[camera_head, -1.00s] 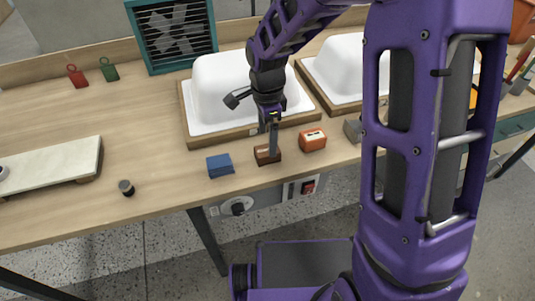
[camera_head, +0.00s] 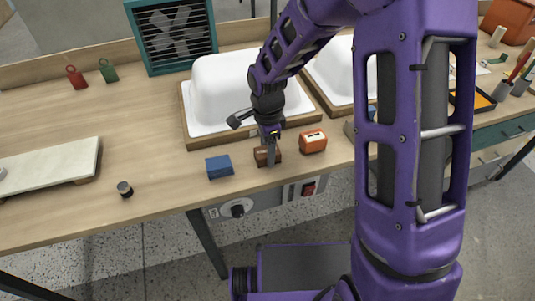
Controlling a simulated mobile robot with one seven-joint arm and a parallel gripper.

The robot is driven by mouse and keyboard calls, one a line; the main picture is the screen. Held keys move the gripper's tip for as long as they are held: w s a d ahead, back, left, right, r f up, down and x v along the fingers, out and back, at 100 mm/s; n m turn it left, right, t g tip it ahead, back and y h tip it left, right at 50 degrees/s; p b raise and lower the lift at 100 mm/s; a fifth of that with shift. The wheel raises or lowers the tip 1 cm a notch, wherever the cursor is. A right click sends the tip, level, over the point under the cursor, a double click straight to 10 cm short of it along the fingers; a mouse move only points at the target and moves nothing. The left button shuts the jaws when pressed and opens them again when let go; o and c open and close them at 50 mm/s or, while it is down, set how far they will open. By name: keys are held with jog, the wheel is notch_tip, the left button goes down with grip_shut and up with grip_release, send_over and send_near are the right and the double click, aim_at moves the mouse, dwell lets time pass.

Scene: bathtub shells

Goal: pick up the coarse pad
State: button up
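Three small blocks lie in a row along the front of the bench: a blue one (camera_head: 219,166), a dark brown one (camera_head: 260,157) and an orange one (camera_head: 312,141). No label tells me which is the coarse pad. My gripper (camera_head: 270,155) points down at the brown block, and a grey finger overlaps it in the picture. The finger hides part of the brown block. I cannot tell whether the fingers touch it or how far apart they are. The blue and orange blocks stand clear on either side.
White tub shells (camera_head: 215,95) on wooden-edged bases stand behind the blocks. A small dark cylinder (camera_head: 125,188) and a pale slab (camera_head: 45,166) lie to the left. A teal fan box (camera_head: 172,35) is at the back. The bench between slab and fan is mostly bare.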

jog(key=c, duration=0.7)
jog(key=shift+r, duration=0.1)
jog(key=shift+c, duration=0.2)
notch_tip(320, 180, up, 10)
jog(key=shift+f+p, duration=0.1)
jog(key=shift+p, duration=0.7)
